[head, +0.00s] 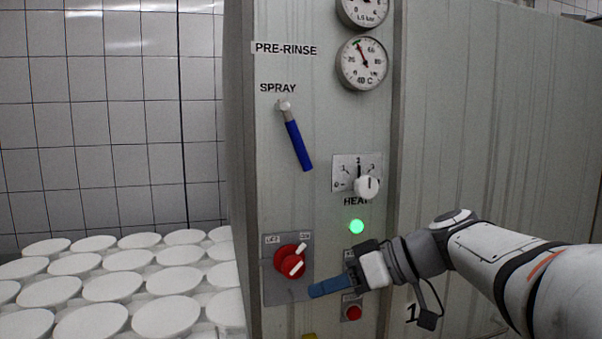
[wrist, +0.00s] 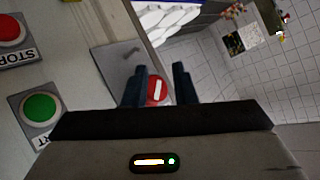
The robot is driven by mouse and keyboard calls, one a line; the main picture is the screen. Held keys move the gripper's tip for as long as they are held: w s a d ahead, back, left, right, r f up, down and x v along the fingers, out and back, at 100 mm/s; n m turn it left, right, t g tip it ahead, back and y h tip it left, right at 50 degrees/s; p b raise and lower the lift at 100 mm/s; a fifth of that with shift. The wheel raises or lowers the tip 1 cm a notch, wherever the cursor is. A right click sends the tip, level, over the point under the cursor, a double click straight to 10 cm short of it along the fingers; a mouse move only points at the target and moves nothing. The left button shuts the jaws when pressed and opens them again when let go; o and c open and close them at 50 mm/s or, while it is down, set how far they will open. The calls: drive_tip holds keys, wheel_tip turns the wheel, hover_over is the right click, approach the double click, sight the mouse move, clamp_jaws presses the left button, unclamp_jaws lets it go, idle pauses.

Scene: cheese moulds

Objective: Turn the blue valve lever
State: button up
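The blue valve lever (head: 298,145) is on the grey panel under the SPRAY label in the head view. It hangs from a metal pivot at its upper end, slanting down and slightly right. My gripper (head: 312,291) is well below the lever, low on the panel beside the red rotary switch, and does not touch the lever. In the wrist view my gripper (wrist: 158,68) has its two dark blue fingers apart. The red switch shows in the gap beyond them, and nothing looks held. The lever is not identifiable in the wrist view.
The red rotary switch (head: 290,261) sits on a grey plate. A HEAT knob (head: 366,187), a green lamp (head: 356,227) and a red button (head: 352,312) are to the right. Gauges (head: 361,63) are above. White round moulds (head: 166,317) fill the lower left. A green button (wrist: 40,108) shows in the wrist view.

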sight(297, 137)
drive_tip(key=w+d+r+n+t+y+p, duration=0.2)
drive_tip(key=r+n+y+p, duration=0.45)
drive_tip(key=r, duration=1.65)
drive_tip(key=shift+n+g+h, duration=0.3)
drive_tip(key=shift+n+h, duration=0.05)
drive_tip(key=shift+n, duration=0.2)
drive_tip(key=p+x, duration=0.1)
drive_tip(key=x, duration=0.2)
drive_tip(key=w+p+x, duration=0.1)
drive_tip(key=x, duration=0.3)
drive_tip(key=shift+w+d, duration=0.1)
drive_tip(key=shift+d, duration=0.05)
drive_tip(key=shift+w+a+f, duration=0.15)
drive_tip(key=shift+a+f, duration=0.05)
drive_tip(key=shift+a, duration=0.25)
drive_tip(key=shift+r, duration=0.1)
clamp_jaws()
